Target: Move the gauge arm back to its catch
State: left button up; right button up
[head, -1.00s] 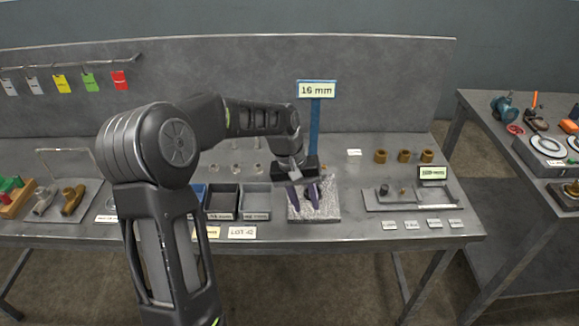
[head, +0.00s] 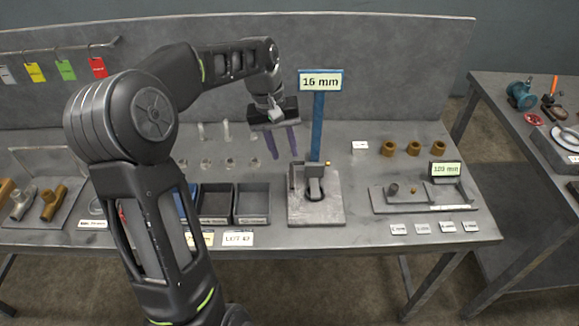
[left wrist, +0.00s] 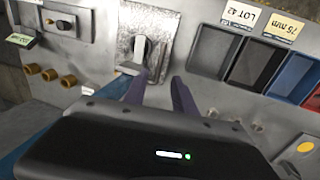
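The gauge stand has a speckled metal base plate (head: 318,214), a blue post (head: 319,128) and a "16 mm" sign (head: 320,82). A grey upright piece (head: 314,184), apparently the gauge arm, stands over a dark ring on the plate. It shows pale in the left wrist view (left wrist: 141,48). I cannot make out the catch or whether the arm touches it. My left gripper (head: 281,144) is up and left of the post, its two purple fingers apart and nothing between them. The fingers also show in the left wrist view (left wrist: 160,92). My right gripper is out of view.
Dark bins (head: 216,218) stand left of the plate, with small clear pieces (head: 230,162) behind them. Brass rings (head: 413,148) and a tray with a "103 mm" display (head: 445,169) are on the right. The back panel (head: 400,60) stands close behind.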

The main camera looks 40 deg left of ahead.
aim_at(291, 174)
pick_arm(q)
jog(key=f, duration=0.5)
jog(key=d+f, duration=0.1)
jog(key=f, duration=0.1)
jog(key=shift+w+d+f+p, duration=0.1)
jog(key=shift+w+f+p, duration=0.05)
jog(key=shift+w+p, duration=0.25)
jog(key=shift+c, duration=0.5)
grip_shut()
dwell(0.5)
